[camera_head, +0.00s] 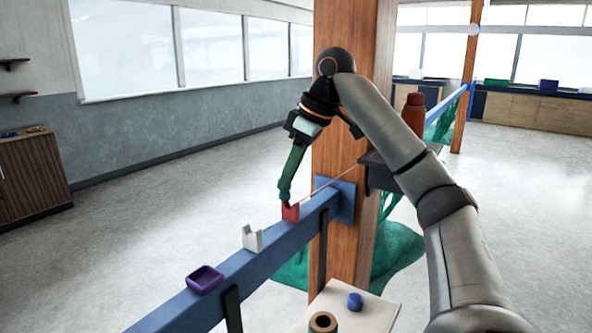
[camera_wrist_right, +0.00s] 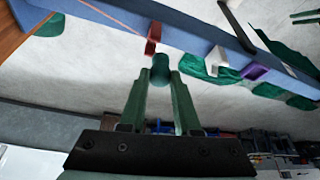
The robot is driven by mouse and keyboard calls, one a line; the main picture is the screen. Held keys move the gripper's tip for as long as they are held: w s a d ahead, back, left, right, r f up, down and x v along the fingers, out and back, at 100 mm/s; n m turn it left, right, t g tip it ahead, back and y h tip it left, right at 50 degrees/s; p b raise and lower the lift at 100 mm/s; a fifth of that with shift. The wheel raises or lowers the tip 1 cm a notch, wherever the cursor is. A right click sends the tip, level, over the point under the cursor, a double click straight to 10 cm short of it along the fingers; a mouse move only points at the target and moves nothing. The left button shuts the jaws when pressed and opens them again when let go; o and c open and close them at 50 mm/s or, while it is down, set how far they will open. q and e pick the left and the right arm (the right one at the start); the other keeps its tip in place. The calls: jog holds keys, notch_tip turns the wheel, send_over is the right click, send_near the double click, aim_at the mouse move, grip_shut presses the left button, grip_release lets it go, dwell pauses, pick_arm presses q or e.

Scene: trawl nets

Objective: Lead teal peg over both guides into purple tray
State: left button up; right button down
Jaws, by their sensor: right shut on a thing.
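My right gripper (camera_head: 286,192) hangs down just beside the red guide (camera_head: 291,213) on the blue rail. In the right wrist view its green fingers are shut on the teal peg (camera_wrist_right: 160,68), whose end shows between the fingertips. The peg is close to the red guide (camera_wrist_right: 153,40); I cannot tell whether they touch. In the head view the peg is mostly hidden by the fingers. A white guide (camera_head: 252,238) stands further along the rail, then the empty purple tray (camera_head: 205,279). Both also show in the wrist view. A thin line runs from near the red guide towards the post.
The blue rail (camera_head: 268,252) is fixed to a wooden post (camera_head: 340,240). A pale table (camera_head: 350,310) with a blue object (camera_head: 355,301) and a brown-green spool (camera_head: 323,322) stands right of the rail. Green netting (camera_head: 395,250) hangs behind. The floor left of the rail is clear.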

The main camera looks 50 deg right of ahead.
jog(key=shift+s+a, duration=0.15)
jog(key=shift+a, duration=1.65)
jog(key=shift+s+a, duration=0.15)
jog(key=shift+a, duration=1.65)
jog(key=shift+s+a, duration=0.15)
jog(key=shift+a, duration=1.65)
jog(key=shift+a+b, duration=1.6)
jog(key=shift+a, duration=3.7)
jog(key=shift+s+f+b, duration=0.2)
jog(key=shift+f+b, duration=0.2)
jog(key=shift+f, duration=0.85)
jog(key=shift+s+f+b, duration=0.2)
jog(key=shift+f+b, duration=0.2)
jog(key=shift+f, duration=0.8)
jog(key=shift+s+p, duration=0.15)
jog(key=shift+p, duration=0.25)
jog(key=shift+f, duration=0.2)
jog(key=c, duration=0.5)
grip_release()
jog(key=shift+c, duration=0.2)
